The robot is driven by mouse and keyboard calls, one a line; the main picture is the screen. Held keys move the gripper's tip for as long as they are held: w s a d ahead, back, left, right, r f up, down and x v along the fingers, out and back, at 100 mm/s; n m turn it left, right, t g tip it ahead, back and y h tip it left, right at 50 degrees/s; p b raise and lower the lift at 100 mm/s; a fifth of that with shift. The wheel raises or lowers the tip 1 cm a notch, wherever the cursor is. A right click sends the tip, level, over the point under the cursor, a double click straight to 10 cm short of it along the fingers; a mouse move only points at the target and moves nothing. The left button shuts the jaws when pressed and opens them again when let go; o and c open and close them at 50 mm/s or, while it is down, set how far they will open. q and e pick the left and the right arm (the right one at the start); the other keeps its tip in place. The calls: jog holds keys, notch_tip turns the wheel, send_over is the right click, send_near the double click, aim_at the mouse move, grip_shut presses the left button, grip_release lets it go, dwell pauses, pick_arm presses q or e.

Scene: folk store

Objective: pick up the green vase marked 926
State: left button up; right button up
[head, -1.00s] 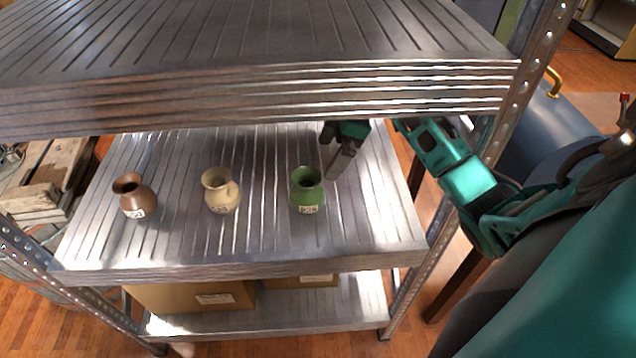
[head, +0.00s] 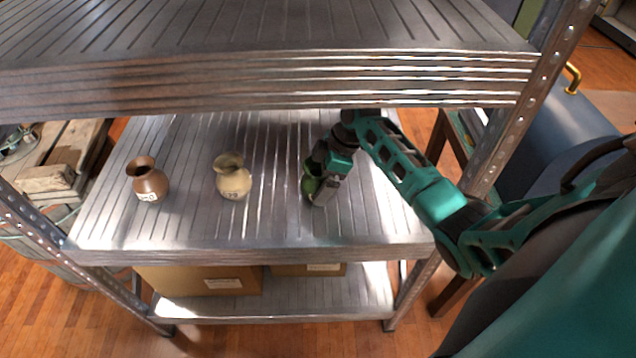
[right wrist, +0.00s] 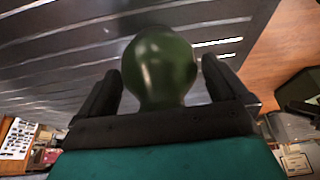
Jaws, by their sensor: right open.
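The green vase (head: 310,183) stands on the middle metal shelf, partly hidden behind my right gripper (head: 319,192) in the head view. Its number label cannot be seen now. In the right wrist view the vase (right wrist: 160,66) sits between the two dark fingers of the right gripper (right wrist: 161,85). The fingers are open, one on each side of the vase, with a small gap visible beside it. My left gripper is in neither view.
A cream vase (head: 233,178) and a brown vase (head: 148,181) stand to the left on the same shelf (head: 190,225). The upper shelf (head: 270,85) hangs above the arm. A metal post (head: 512,125) is at the right. Cardboard boxes (head: 203,281) lie on the lower shelf.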

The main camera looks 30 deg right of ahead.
jog(key=shift+f, duration=0.1)
jog(key=shift+c, duration=0.2)
jog(key=c, duration=1)
jog(key=shift+c, duration=0.2)
jog(key=shift+w, duration=0.1)
